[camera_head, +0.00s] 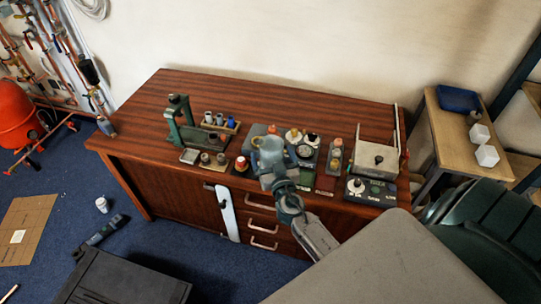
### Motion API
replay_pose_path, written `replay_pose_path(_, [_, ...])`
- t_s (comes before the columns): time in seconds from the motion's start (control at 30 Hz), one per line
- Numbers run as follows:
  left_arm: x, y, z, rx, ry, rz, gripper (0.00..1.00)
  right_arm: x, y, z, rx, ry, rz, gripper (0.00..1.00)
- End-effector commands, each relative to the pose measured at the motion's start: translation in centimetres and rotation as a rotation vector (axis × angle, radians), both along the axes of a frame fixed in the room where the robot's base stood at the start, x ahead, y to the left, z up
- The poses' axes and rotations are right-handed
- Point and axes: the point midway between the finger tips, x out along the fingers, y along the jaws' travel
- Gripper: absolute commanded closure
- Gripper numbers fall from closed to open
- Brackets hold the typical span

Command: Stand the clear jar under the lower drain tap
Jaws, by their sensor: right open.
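The copper manifold (50,50) with several taps is on the wall at the far left. Its low pipes (58,128) end close to the floor; which fitting is the lower drain tap is too small to tell. A small whitish cup or jar (102,204) stands on the blue carpet left of the wooden cabinet; I cannot tell whether it is the clear jar. My right gripper (268,146) is open above the front of the cabinet top, far right of the manifold and that cup. It partly hides small items behind it. My left gripper is not in view.
The wooden cabinet (150,95) carries a green stand (178,122), small bottles and a metal box (375,160). A red tank (14,115) stands by the manifold. A dark case (120,280), a tool (105,230) and cardboard (27,228) lie on the carpet.

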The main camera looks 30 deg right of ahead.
Motion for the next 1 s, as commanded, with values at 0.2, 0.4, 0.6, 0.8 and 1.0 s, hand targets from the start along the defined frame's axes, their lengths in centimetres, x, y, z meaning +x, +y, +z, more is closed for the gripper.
replay_pose_path(0.2, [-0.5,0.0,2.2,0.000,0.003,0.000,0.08,2.9,-1.2,0.9,-0.001,0.000,-0.001,0.04])
replay_pose_path(0.4, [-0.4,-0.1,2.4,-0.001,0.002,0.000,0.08,3.9,-1.6,0.7,0.001,0.000,-0.001,0.04])
replay_pose_path(0.6, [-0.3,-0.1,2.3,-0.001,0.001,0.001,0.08,3.9,-1.6,0.6,0.001,0.000,-0.001,0.08])
replay_pose_path(0.8, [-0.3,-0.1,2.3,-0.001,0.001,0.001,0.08,3.9,-1.6,0.6,0.001,0.000,-0.001,0.48])
replay_pose_path(1.0, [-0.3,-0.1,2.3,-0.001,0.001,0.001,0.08,3.9,-1.6,0.6,0.001,0.000,-0.001,0.53])
